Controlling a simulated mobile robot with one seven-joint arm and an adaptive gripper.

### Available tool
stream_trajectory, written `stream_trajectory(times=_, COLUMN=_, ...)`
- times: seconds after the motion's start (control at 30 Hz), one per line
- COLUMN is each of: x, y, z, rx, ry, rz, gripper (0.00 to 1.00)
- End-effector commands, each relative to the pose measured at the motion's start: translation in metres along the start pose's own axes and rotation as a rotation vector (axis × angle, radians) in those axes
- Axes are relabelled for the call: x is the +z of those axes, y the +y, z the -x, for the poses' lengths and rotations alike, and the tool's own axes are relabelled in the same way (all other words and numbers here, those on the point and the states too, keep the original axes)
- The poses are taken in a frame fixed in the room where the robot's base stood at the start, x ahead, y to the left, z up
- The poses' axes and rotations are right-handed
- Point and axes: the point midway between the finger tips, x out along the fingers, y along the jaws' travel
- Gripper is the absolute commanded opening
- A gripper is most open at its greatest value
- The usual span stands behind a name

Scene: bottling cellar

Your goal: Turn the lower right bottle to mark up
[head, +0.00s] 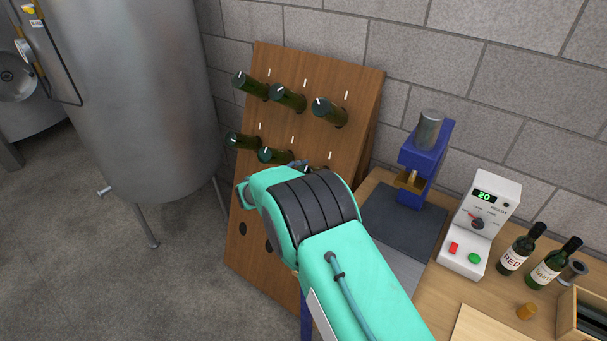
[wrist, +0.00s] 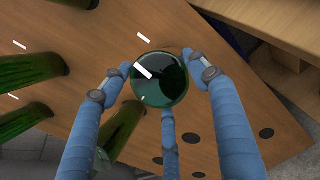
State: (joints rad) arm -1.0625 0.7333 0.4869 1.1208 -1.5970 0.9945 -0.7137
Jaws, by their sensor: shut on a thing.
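The lower right bottle is a dark green bottle lying neck-in in the wooden rack (head: 340,90). In the wrist view its round base (wrist: 168,88) faces me, with a white mark on the upper left part of it. This mark runs roughly parallel to the white tick on the board just beyond it. My gripper (wrist: 161,75) is shut on this bottle, with blue fingers against its left and right sides and a third below. In the head view, my arm hides most of the bottle and the gripper.
Other green bottles stick out of the rack, one (wrist: 122,127) close to my left finger. Empty holes (wrist: 266,133) lie below. A steel tank (head: 130,90) stands left. Right, a bench holds a blue press (head: 424,160), a control box (head: 480,225) and two bottles.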

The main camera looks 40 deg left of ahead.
Motion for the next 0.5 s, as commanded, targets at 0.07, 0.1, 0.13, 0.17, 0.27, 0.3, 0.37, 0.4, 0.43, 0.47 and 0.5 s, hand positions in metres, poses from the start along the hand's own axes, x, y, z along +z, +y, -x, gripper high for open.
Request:
stream_trajectory(times=0.07, x=0.0007, y=-0.0057, z=-0.0035, rx=-0.011, ry=-0.003, rz=-0.001, gripper=0.34)
stream_trajectory(times=0.1, x=0.0006, y=-0.0058, z=-0.0036, rx=-0.011, ry=-0.003, rz=-0.001, gripper=0.34)
stream_trajectory(times=0.13, x=0.0006, y=-0.0059, z=-0.0037, rx=-0.012, ry=-0.003, rz=-0.001, gripper=0.34)
stream_trajectory(times=0.17, x=0.0006, y=-0.0060, z=-0.0038, rx=-0.012, ry=-0.003, rz=-0.001, gripper=0.34)
stream_trajectory(times=0.27, x=0.0005, y=-0.0060, z=-0.0038, rx=-0.012, ry=-0.003, rz=-0.001, gripper=0.75)
stream_trajectory(times=0.3, x=0.0004, y=-0.0055, z=-0.0035, rx=-0.011, ry=-0.003, rz=-0.001, gripper=0.75)
stream_trajectory(times=0.37, x=0.0004, y=-0.0046, z=-0.0030, rx=-0.009, ry=-0.003, rz=-0.001, gripper=0.75)
stream_trajectory(times=0.4, x=0.0003, y=-0.0042, z=-0.0027, rx=-0.009, ry=-0.002, rz=-0.002, gripper=0.75)
stream_trajectory(times=0.43, x=0.0003, y=-0.0039, z=-0.0026, rx=-0.008, ry=-0.002, rz=-0.002, gripper=0.75)
stream_trajectory(times=0.47, x=0.0003, y=-0.0037, z=-0.0025, rx=-0.008, ry=-0.002, rz=-0.002, gripper=0.75)
stream_trajectory(times=0.5, x=0.0003, y=-0.0034, z=-0.0023, rx=-0.007, ry=-0.002, rz=-0.002, gripper=0.75)
